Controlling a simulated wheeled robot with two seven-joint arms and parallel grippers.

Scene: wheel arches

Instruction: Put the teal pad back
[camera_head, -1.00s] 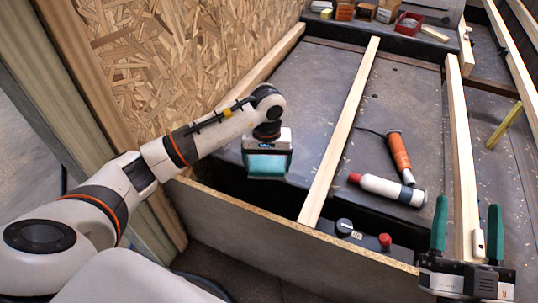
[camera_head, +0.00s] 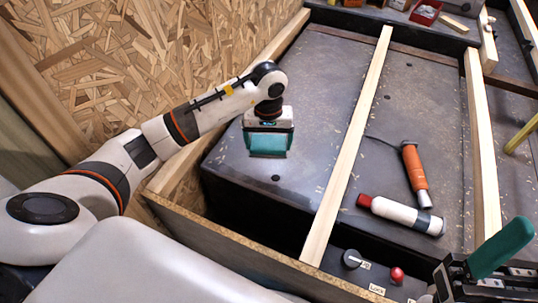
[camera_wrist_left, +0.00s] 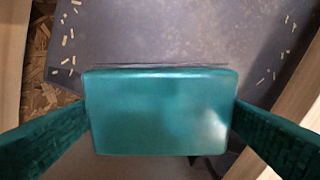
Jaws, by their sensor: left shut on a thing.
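The teal pad (camera_wrist_left: 158,110) is a flat block with rounded corners, held between the two teal fingers of my left gripper (camera_wrist_left: 160,122) in the left wrist view. In the head view, my left gripper (camera_head: 268,150) hangs over the left part of the dark grey panel (camera_head: 320,100), and the pad merges in colour with its fingers. I cannot tell whether the pad touches the panel. My right gripper (camera_head: 498,250) is at the bottom right of the head view. One teal finger shows; the other is out of frame or hidden.
A long wooden strip (camera_head: 352,130) crosses the panel right of my left gripper. Beyond it lie an orange tool (camera_head: 414,172) and a white bottle with a red cap (camera_head: 405,213). A black knob (camera_head: 351,258) and red button (camera_head: 396,274) sit near the front board. A chipboard wall (camera_head: 190,60) stands left.

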